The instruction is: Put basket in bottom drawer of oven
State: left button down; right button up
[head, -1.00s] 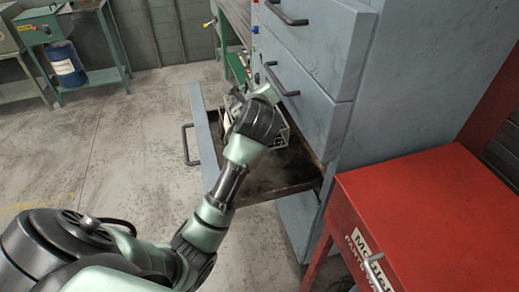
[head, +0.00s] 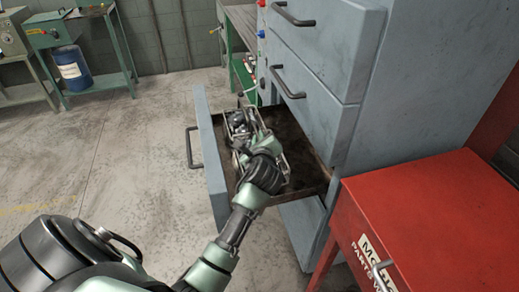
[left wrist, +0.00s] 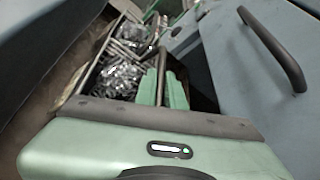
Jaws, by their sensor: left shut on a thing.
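The wire basket (head: 229,125) is inside the open bottom drawer (head: 211,165) of the blue-grey oven (head: 417,85). My left arm and hand cover much of it in the head view. In the left wrist view the basket (left wrist: 110,50) holds dark, shiny metal parts. My left gripper (head: 246,140) is over the drawer and shut on the basket's rim; its green fingers (left wrist: 163,88) close around a thin bar in the left wrist view. I cannot tell whether the basket touches the drawer floor. My right gripper is not in view.
Closed upper drawers with dark handles (head: 287,82) overhang the open drawer's right side. A red cabinet (head: 430,215) stands at the right front. A green bench (head: 240,30) is behind, and a blue drum (head: 72,68) is at the far left. The floor left of the drawer is clear.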

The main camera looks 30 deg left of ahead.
pick_arm(q)
notch_tip(320, 180, down, 4)
jog(key=shift+r+b, duration=0.2)
jog(key=shift+b, duration=0.15)
jog(key=c, duration=1.5)
grip_release()
jog(key=shift+f, duration=0.1)
jog(key=shift+s+d, duration=0.1)
jog(key=shift+s, duration=0.05)
jog(key=v, duration=1.1)
jog(key=shift+s+d+p, duration=0.2)
jog(key=shift+s+p, duration=0.1)
jog(key=shift+p, duration=0.05)
